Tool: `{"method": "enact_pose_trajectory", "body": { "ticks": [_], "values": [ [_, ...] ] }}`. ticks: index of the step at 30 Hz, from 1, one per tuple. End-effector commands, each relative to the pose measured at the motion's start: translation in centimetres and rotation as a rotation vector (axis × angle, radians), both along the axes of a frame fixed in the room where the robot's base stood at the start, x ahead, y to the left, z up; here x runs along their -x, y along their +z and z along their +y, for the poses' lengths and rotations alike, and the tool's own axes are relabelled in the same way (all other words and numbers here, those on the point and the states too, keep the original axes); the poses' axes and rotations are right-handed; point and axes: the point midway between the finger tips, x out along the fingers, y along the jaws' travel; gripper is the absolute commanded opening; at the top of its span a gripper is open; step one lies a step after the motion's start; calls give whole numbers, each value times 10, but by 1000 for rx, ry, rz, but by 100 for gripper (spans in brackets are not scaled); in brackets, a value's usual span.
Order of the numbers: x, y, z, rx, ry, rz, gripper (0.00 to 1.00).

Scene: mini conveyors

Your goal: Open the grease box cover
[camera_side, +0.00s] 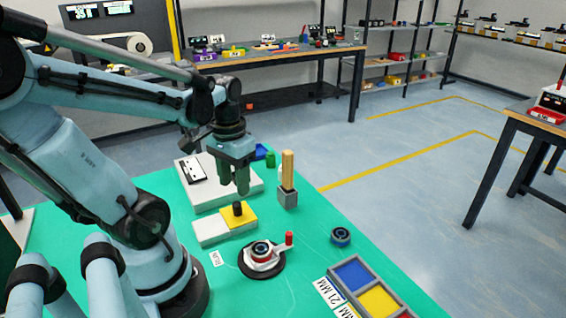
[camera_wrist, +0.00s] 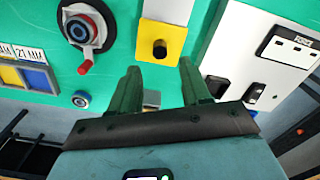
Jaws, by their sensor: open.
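The grease box (camera_side: 210,233) is a low white box on the green table, with a yellow cover (camera_side: 227,217) on its right part. A black knob (camera_side: 238,208) stands on the cover. The wrist view also shows the white box (camera_wrist: 167,9), the yellow cover (camera_wrist: 150,33) and the knob (camera_wrist: 159,50). The cover sits flat on the box. My gripper (camera_side: 233,188) points down above the knob, open and empty. In the wrist view, the fingers of my gripper (camera_wrist: 158,67) stand apart on either side of the knob's line, with the knob just beyond the tips.
A white device (camera_side: 212,202) with a black panel lies behind the box. A wooden post in a grey block (camera_side: 288,197) stands to the right. A round crank fixture (camera_side: 262,258) with a red handle, a blue-black ring (camera_side: 340,236) and a coloured tray (camera_side: 352,273) are in front.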

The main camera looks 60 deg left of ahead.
Motion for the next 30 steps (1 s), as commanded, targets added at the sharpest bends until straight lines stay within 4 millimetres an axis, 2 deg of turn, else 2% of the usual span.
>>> {"method": "enact_pose_trajectory", "body": {
  "ticks": [15, 21, 30],
  "values": [
    [0, -50, 0, 0, 0, -1, 47],
    [0, -60, 0, 0, 0, -1, 47],
    [0, -63, 0, 0, 0, -1, 47]
  ]
}}
